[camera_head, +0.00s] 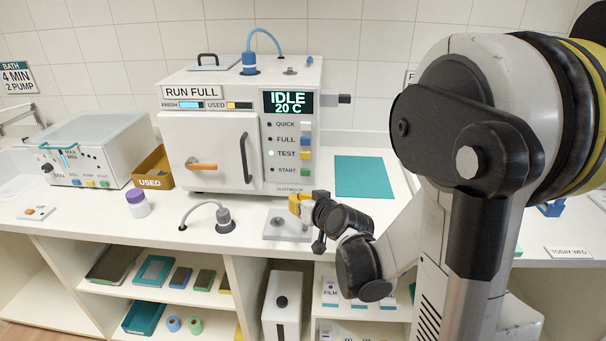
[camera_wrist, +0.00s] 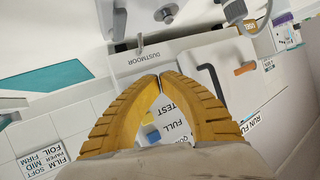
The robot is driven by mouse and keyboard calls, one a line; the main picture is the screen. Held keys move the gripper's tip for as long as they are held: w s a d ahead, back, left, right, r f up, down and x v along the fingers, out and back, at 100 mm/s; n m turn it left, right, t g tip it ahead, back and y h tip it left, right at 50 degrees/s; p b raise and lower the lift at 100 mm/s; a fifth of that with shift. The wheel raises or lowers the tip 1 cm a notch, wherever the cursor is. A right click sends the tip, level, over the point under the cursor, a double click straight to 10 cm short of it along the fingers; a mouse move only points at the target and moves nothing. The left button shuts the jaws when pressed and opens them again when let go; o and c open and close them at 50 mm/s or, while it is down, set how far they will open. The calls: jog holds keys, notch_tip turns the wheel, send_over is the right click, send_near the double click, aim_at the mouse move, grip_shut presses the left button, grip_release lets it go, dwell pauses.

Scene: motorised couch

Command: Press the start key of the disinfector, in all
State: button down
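The disinfector (camera_head: 211,132) is a white machine on the counter; it also shows upside down in the wrist view (camera_wrist: 184,58). Its display (camera_head: 288,103) reads IDLE 20 C. Below are keys for QUICK, FULL, TEST and START; the light beside TEST glows green. The green start key (camera_head: 304,170) is lowest in the column. A RUN FULL sign (camera_head: 191,92) is above the door. My gripper (camera_head: 296,203) is in front of and below the key panel, apart from it. In the wrist view its yellow fingertips (camera_wrist: 158,77) meet, empty, and hide part of the panel.
A grey hose fitting (camera_head: 224,222) and a metal plate (camera_head: 278,228) lie on the counter in front of the machine. A white bath unit (camera_head: 85,150), a USED bin (camera_head: 154,168) and a purple-lidded jar (camera_head: 137,204) stand left. A teal mat (camera_head: 364,177) lies right.

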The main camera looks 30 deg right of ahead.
aim_at(297, 176)
jog(key=shift+w+d, duration=0.8)
jog(key=shift+w, duration=0.4)
jog(key=shift+w+d, duration=0.8)
jog(key=shift+w, duration=0.4)
jog(key=shift+w+d, duration=0.8)
jog(key=shift+w, duration=0.4)
jog(key=shift+w, duration=0.1)
jog(key=shift+w+d, duration=0.2)
jog(key=shift+w, duration=0.05)
jog(key=shift+w+d, duration=0.3)
jog(key=shift+w, duration=0.1)
jog(key=shift+s, duration=0.1)
jog(key=shift+s+a, duration=0.55)
jog(key=shift+s, duration=0.1)
jog(key=shift+s+a+b, duration=0.15)
jog(key=shift+s+a, duration=0.3)
jog(key=shift+s, duration=0.25)
jog(key=shift+s+a+b, duration=0.1)
jog(key=shift+s+a, duration=0.35)
jog(key=shift+s, duration=0.25)
jog(key=shift+s+a+b, duration=0.15)
jog(key=shift+s+a, duration=0.3)
jog(key=shift+s, duration=0.25)
